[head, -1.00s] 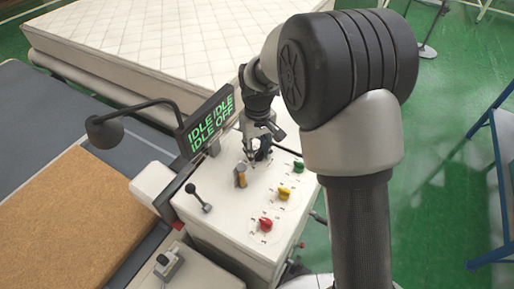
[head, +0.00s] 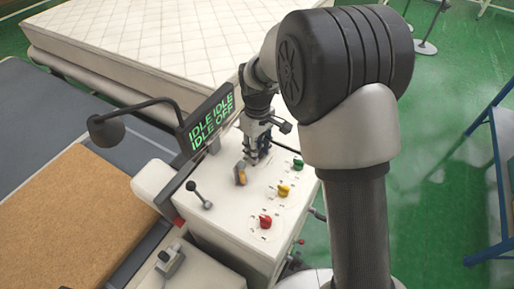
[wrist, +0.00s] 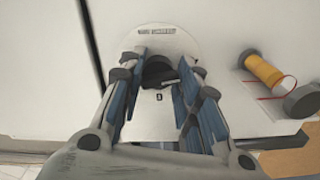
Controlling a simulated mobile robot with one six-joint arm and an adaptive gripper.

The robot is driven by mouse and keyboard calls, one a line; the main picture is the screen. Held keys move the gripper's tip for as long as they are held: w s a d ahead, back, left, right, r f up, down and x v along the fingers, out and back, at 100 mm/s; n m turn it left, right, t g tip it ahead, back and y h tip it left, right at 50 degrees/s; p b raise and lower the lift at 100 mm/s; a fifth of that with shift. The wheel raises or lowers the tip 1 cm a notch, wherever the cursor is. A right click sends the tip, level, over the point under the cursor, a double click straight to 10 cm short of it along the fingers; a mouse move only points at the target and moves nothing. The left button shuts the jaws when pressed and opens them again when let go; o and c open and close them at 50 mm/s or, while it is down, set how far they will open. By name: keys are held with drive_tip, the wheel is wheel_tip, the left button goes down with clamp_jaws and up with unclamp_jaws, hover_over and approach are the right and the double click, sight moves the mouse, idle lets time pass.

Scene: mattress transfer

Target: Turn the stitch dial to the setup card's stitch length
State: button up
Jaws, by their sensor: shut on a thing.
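A dark dial (wrist: 158,76) sits on a round pale plate (wrist: 159,42) in the wrist view. The lettering on the plate is too blurred to read, and one small mark shows below the dial. My gripper (wrist: 160,88) has its blue-padded fingers on both sides of the dial and is shut on it. In the head view my gripper (head: 255,156) is down at the far end of the white machine panel (head: 230,212) and mostly hides the dial. I cannot make out a setup card.
Green (head: 298,164), yellow (head: 283,191) and red (head: 265,221) knobs run along the panel's right side. An orange spool (head: 240,174) stands close to my gripper. A lever (head: 196,193), a display reading IDLE and OFF (head: 210,122), and a lamp (head: 106,130) are to the left.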

drive_tip(key=shift+w+d, duration=0.1)
drive_tip(key=o, duration=1)
wheel_tip(320, 180, up, 12)
idle(0.4)
